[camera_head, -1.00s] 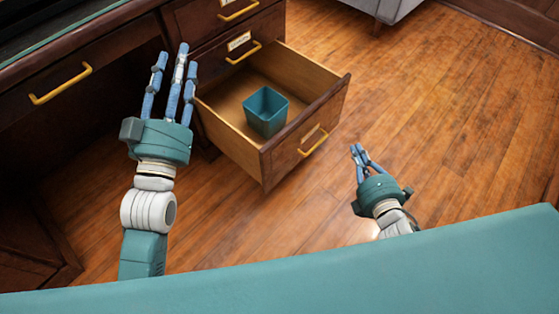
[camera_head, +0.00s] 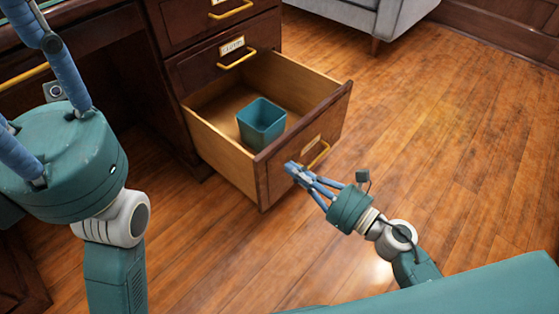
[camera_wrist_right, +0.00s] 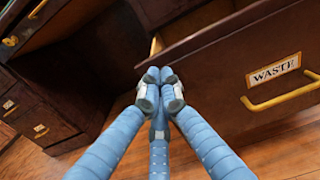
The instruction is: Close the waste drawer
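The waste drawer (camera_head: 222,152) is pulled out from the dark wood desk, with a teal bin (camera_head: 261,124) standing inside it. Its front panel shows in the right wrist view (camera_wrist_right: 225,75), with a "WASTE" label and a yellow handle (camera_wrist_right: 282,96). My right gripper (camera_head: 292,168) has its fingers together and empty, close to the lower part of the drawer front; I cannot tell whether it touches. In the wrist view the fingertips (camera_wrist_right: 160,78) meet near the panel's left end. My left gripper (camera_head: 20,70) is large at the left, its fingers spread and partly cut off.
Above the waste drawer are shut drawers with yellow handles (camera_head: 237,58). A grey sofa (camera_head: 385,15) stands at the back. The wood floor (camera_head: 450,150) to the right is clear.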

